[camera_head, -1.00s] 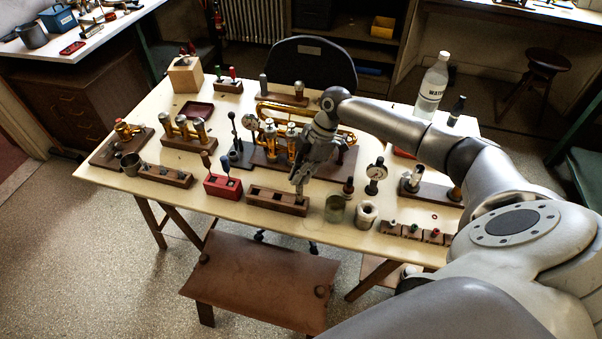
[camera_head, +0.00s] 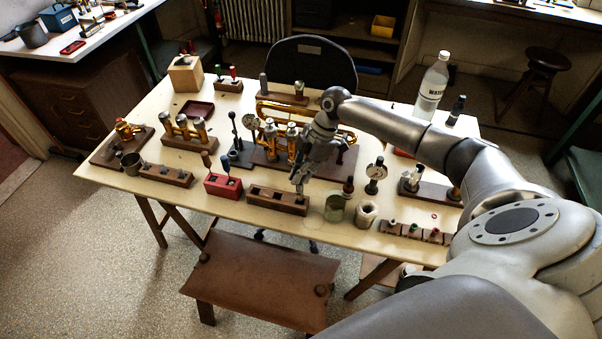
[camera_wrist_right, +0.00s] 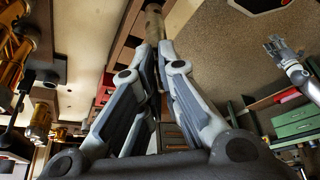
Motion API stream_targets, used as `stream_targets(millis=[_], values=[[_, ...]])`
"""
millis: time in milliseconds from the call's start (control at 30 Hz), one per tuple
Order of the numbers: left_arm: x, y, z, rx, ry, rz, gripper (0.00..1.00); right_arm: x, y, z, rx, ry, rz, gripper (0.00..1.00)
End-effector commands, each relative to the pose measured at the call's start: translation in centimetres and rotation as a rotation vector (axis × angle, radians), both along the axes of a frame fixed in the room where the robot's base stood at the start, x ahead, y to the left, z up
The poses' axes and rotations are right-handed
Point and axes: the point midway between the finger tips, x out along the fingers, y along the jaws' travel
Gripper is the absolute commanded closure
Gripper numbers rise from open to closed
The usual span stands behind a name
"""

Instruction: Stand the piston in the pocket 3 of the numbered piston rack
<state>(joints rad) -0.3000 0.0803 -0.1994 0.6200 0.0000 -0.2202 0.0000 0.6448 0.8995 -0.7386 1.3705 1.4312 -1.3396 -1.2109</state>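The long brown wooden block (camera_head: 266,197), which I take as the numbered piston rack, lies along the table's front edge. It has several dark pockets, whose numbers are too small to read. My right gripper (camera_head: 300,185) is over its right end, pointing down. In the right wrist view, my right gripper (camera_wrist_right: 154,60) is closed around a brownish-grey cylinder, the piston (camera_wrist_right: 153,22), which sticks out past the fingertips. Whether its end is inside a pocket cannot be told. What looks like my left gripper (camera_wrist_right: 277,47) shows at the wrist view's right, its opening unclear.
A brass horn on a wooden base (camera_head: 285,155) lies behind. A brown bench (camera_head: 262,280) stands in front.

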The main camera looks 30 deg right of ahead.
Motion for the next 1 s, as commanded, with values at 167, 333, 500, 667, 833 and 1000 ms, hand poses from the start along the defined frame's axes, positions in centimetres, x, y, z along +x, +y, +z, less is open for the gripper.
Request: stream_targets(millis=[167,333,500,667,833,1000], values=[[0.0,0.0,0.2,0.0,0.0,0.0,0.59,0.0,0.0,0.0,0.001,0.0,0.0,1.0],[0.0,0.0,0.2,0.0,0.0,0.0,0.59,0.0,0.0,0.0,0.0,0.0,0.0,1.0],[0.0,0.0,0.0,0.0,0.0,0.0,0.59,0.0,0.0,-0.3,0.0,0.0,0.0,1.0],[0.0,0.0,-0.4,0.0,0.0,0.0,0.59,0.0,0.0,-0.8,0.0,0.0,0.0,1.0],[0.0,0.0,-0.7,0.0,0.0,-0.001,0.59,0.0,0.0,-1.3,0.0,0.0,0.0,1.0],[0.0,0.0,-1.0,0.0,0.0,-0.001,0.59,0.0,0.0,-1.8,0.0,0.0,0.0,1.0]])
